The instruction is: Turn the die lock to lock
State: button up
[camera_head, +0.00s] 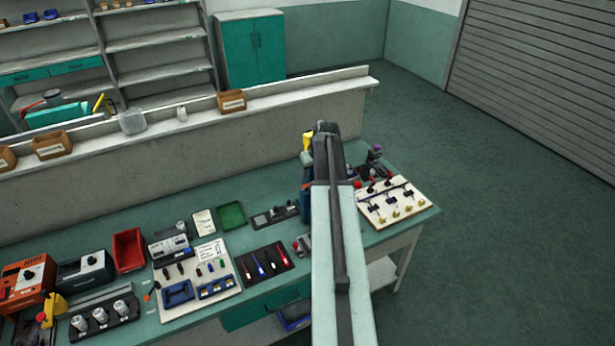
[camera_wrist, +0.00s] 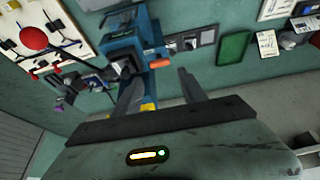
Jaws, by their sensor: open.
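A blue machine (camera_wrist: 128,45) with a dark opening in its front shows in the upper middle of the wrist view. In the head view, only a blue strip of this machine (camera_head: 306,200) shows beside my arm, which hides most of it. I cannot make out for sure which part is the die lock or how it is turned.
A red ball (camera_wrist: 33,38) shows before a white board with small fittings (camera_head: 394,203). A purple-topped device (camera_head: 376,152) stands behind that board. A green tray (camera_head: 231,216), a dark tool tray (camera_head: 264,263) and a red bin (camera_head: 129,250) sit left along the bench. A low wall (camera_head: 200,138) runs behind.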

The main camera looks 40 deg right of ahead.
aim_at(307, 184)
jog(key=b+x, duration=0.7)
jog(key=x, duration=0.1)
jog(key=shift+f+b, duration=0.1)
jog(key=shift+b, duration=0.25)
jog(key=shift+s, duration=0.1)
grip_shut()
